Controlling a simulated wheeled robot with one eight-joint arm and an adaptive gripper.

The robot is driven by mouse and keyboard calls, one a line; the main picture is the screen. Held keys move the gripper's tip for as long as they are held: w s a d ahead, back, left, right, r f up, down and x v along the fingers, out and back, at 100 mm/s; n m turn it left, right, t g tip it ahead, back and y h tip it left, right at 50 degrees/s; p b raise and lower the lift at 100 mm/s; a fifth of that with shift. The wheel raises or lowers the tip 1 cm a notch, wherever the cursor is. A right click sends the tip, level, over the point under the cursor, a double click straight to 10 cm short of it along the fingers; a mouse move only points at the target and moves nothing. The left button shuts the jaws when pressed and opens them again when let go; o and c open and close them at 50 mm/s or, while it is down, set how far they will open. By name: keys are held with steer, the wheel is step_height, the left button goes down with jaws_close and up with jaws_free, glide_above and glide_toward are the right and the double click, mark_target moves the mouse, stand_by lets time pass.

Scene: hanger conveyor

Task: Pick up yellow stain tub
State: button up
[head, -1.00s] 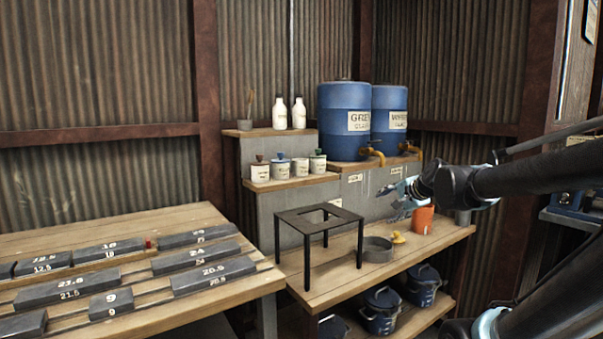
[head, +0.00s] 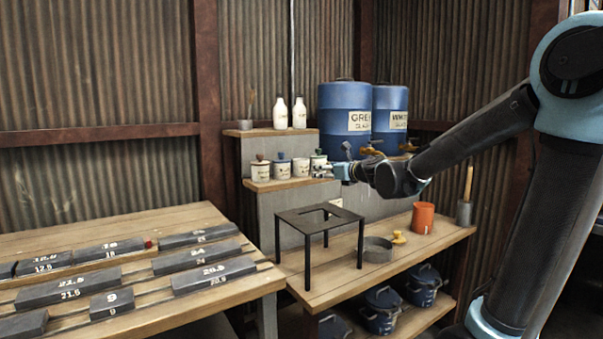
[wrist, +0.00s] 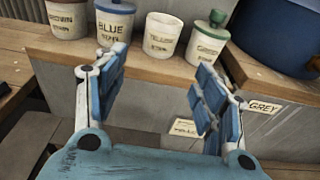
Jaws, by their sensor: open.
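The yellow stain tub (wrist: 163,36) is a white tub labelled "YELLOW", with no knobbed lid showing, on the small wooden shelf between the blue and green tubs. In the head view it is the third tub from the left (head: 301,168). My gripper (wrist: 163,95) is open and empty, its two blue fingers spread wide. In the wrist view the yellow tub stands beyond the gap between the fingertips, apart from them. In the head view my gripper (head: 335,172) is at the right end of the shelf, near the green tub, which it partly covers.
The blue stain tub (wrist: 115,20), green stain tub (wrist: 208,40) and brown stain tub (wrist: 67,18) flank it closely. Large blue barrels (head: 345,118) stand to the right. Two white bottles (head: 289,113) stand on a ledge above. A black stand (head: 320,217) is on the bench below.

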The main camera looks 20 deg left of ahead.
mark_target(305, 169)
steer(key=shift+x, duration=7.45)
steer(key=shift+c, duration=0.3)
steer(key=c, duration=0.9)
